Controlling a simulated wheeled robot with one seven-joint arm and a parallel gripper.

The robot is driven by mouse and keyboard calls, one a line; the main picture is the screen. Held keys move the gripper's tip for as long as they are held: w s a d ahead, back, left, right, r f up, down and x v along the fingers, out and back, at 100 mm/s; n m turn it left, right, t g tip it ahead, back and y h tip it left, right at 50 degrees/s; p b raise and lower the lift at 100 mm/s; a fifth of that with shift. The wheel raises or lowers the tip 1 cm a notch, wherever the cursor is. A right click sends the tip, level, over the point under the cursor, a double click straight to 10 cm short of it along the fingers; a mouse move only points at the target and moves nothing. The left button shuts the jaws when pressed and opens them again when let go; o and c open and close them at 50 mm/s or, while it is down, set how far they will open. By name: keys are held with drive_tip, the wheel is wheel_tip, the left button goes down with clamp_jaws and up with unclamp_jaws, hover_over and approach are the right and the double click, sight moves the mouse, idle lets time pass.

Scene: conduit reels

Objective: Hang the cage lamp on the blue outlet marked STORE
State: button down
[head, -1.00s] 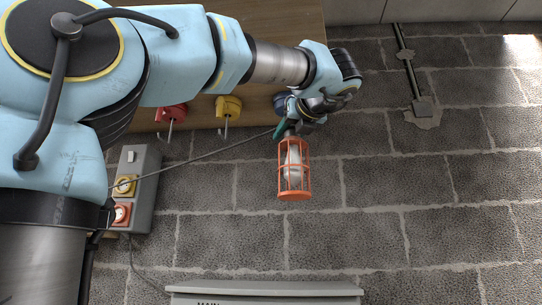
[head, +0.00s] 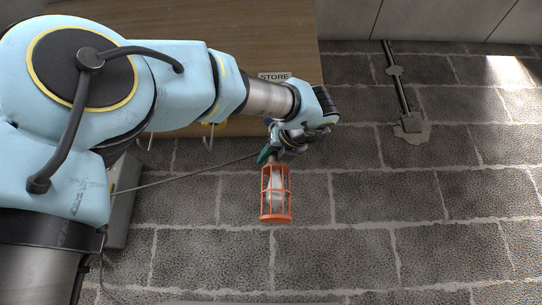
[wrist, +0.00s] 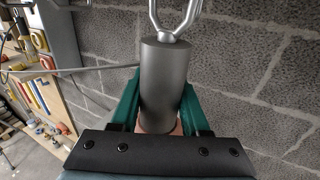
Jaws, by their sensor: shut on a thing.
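The cage lamp (head: 275,190), with an orange cage around a pale bulb, hangs cage-down below my gripper (head: 268,154) in front of the block wall. My gripper is shut on its grey handle (wrist: 165,80); the green fingers (wrist: 158,108) lie on both sides of it in the wrist view. A metal hook (wrist: 175,14) stands at the handle's end, with nothing seen in it. The STORE label (head: 274,76) shows on the wooden board just above my wrist. The blue outlet is hidden behind my arm in the head view.
A grey socket box (head: 121,205) is at the left. A cable (head: 190,173) runs from it to the lamp. The wall at right is clear except for a conduit (head: 398,85).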

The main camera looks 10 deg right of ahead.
drive_tip(key=w+d+f, duration=0.1)
drive_tip(key=w+f, duration=0.1)
drive_tip(key=w, duration=0.4)
drive_tip(key=shift+w+d, duration=0.15)
drive_tip(key=shift+w, duration=0.2)
idle(0.5)
drive_tip(key=shift+f, duration=0.15)
idle(0.5)
drive_tip(key=shift+c, duration=1.5)
unclamp_jaws()
drive_tip(key=b+v, duration=0.3)
drive_tip(key=v, duration=0.7)
drive_tip(key=shift+s+d, duration=0.1)
drive_tip(key=shift+s, duration=0.25)
